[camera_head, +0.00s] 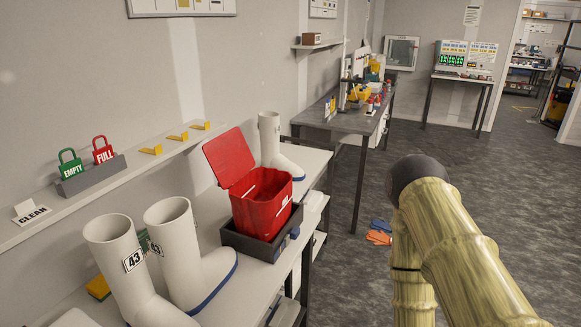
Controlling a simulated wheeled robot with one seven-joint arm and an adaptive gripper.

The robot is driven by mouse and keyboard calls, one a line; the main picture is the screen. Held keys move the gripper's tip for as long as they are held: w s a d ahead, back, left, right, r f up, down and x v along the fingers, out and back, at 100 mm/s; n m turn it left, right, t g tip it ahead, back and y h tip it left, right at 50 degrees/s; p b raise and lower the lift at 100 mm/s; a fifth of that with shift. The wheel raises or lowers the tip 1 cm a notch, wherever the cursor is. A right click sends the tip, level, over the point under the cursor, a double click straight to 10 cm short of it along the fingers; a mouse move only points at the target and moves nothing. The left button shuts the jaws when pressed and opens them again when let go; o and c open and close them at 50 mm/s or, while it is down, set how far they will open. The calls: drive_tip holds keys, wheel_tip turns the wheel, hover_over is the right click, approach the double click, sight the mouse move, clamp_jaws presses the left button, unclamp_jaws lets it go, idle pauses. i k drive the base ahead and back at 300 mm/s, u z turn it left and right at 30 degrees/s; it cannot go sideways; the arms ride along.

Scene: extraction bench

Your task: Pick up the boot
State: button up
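Several white boots stand upright on the white bench at the left. The nearest boot (122,276) bears a "43" label, and its toe runs toward the bottom edge of the picture. A second boot (180,250) with a dark blue sole edge stands close beside it, to the right. Another white boot (269,140) stands farther back, partly hidden by the red bin. My arm rises at the right, over the floor and apart from the bench. My gripper is not in view.
An open red bin (262,213) in a dark tray stands between the near boots and the far boot. A narrow wall shelf (128,180) holds green and red tags. A grey table (345,121) stands behind. Orange and blue gloves (379,237) lie on the floor.

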sight(270, 127)
drive_tip(key=z, duration=1)
drive_tip(key=i, duration=3.15)
drive_tip(key=u, duration=2.75)
